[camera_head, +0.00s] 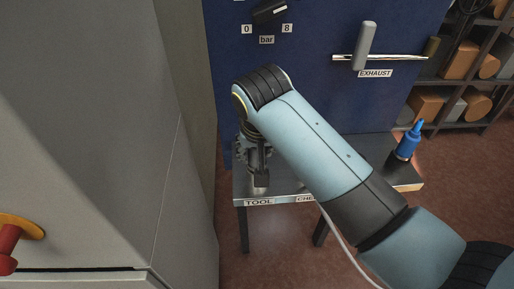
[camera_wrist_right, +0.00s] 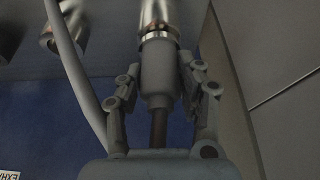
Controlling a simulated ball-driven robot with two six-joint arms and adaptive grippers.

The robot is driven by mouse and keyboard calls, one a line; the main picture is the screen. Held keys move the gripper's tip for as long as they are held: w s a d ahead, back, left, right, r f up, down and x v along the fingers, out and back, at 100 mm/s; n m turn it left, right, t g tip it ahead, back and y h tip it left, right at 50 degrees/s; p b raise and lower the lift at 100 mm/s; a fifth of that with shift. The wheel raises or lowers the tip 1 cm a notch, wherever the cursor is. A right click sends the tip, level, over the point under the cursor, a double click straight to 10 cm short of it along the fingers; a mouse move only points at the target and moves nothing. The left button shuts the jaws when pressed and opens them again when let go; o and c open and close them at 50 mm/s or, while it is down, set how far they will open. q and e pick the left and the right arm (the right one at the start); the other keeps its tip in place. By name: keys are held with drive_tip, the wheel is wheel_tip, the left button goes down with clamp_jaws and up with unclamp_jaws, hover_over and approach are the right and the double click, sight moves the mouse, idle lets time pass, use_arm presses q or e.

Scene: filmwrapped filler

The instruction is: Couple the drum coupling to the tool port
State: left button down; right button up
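My right gripper (camera_head: 260,168) points down over the bench (camera_head: 292,185) by the TOOL label, below my arm's bend. Little of it shows there, and the coupling cannot be made out. In the right wrist view the gripper's fingers (camera_wrist_right: 160,88) flank a grey cylinder, the drum coupling (camera_wrist_right: 157,75), and appear shut on it. A dark stem extends from its near end. Its far end lines up with a shiny metal fitting, apparently the tool port (camera_wrist_right: 158,14), and seems to meet it; whether it is locked cannot be told. My left gripper is out of view.
A second metal fitting (camera_wrist_right: 83,22) is beside the port, with a pale hose (camera_wrist_right: 76,62) passing near the fingers. A grey cabinet (camera_head: 80,120) stands close at left. The blue panel (camera_head: 325,85) has an EXHAUST handle (camera_head: 365,45). A blue bottle (camera_head: 408,143) stands on the bench's right end.

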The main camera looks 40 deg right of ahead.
drive_tip(key=o, duration=0.6)
drive_tip(key=shift+f, duration=0.15)
drive_tip(key=shift+c, duration=0.2)
drive_tip(key=v, duration=0.7)
drive_tip(key=shift+r, duration=0.3)
